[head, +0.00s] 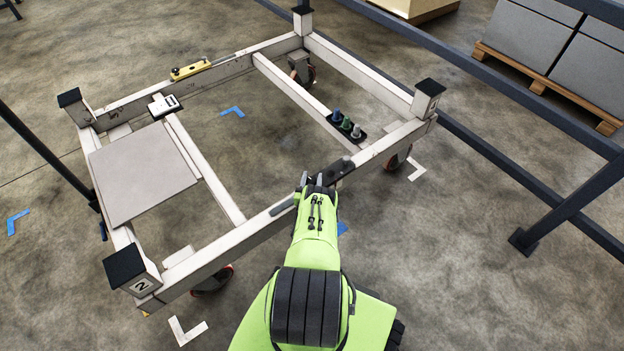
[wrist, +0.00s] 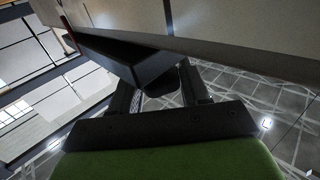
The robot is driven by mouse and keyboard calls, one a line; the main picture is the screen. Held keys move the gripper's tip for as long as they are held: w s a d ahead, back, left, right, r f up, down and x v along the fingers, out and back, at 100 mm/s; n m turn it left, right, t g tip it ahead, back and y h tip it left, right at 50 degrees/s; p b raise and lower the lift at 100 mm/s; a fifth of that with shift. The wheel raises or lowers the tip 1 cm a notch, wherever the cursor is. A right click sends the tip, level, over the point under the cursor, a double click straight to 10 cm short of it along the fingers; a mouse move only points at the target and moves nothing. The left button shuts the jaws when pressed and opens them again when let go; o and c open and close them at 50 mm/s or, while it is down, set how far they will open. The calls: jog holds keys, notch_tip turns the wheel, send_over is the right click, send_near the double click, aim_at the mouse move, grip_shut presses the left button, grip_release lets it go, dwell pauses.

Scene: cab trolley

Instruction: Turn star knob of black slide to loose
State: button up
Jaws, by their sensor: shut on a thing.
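The black slide (head: 340,170) sits on the white front rail of the trolley frame, right of its middle. In the wrist view the slide is a dark block (wrist: 115,55) along the pale rail. My gripper (head: 317,182) is at the outer face of the front rail, close to the slide, and partly hides it in the head view. In the wrist view the two fingers of my gripper (wrist: 158,90) stand either side of a dark rounded part, apparently the star knob (wrist: 160,82), and are shut on it. Its lobes and turn angle cannot be made out.
The trolley frame (head: 230,225) has black-capped corner posts and a grey panel (head: 143,172) at left. A black holder with coloured pegs (head: 346,124) lies on a crossbar behind. A yellow level-like piece (head: 190,70) is on the back rail. Dark railings (head: 520,112) stand at right.

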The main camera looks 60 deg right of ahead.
jog(key=shift+n+t+y, duration=0.8)
jog(key=shift+n+t, duration=0.3)
jog(key=shift+t, duration=0.45)
jog(key=shift+n+t+y, duration=0.8)
jog(key=shift+n+t, duration=0.3)
jog(key=shift+t, duration=0.45)
jog(key=o, duration=1)
jog(key=shift+c, duration=0.2)
jog(key=shift+a+f, duration=0.1)
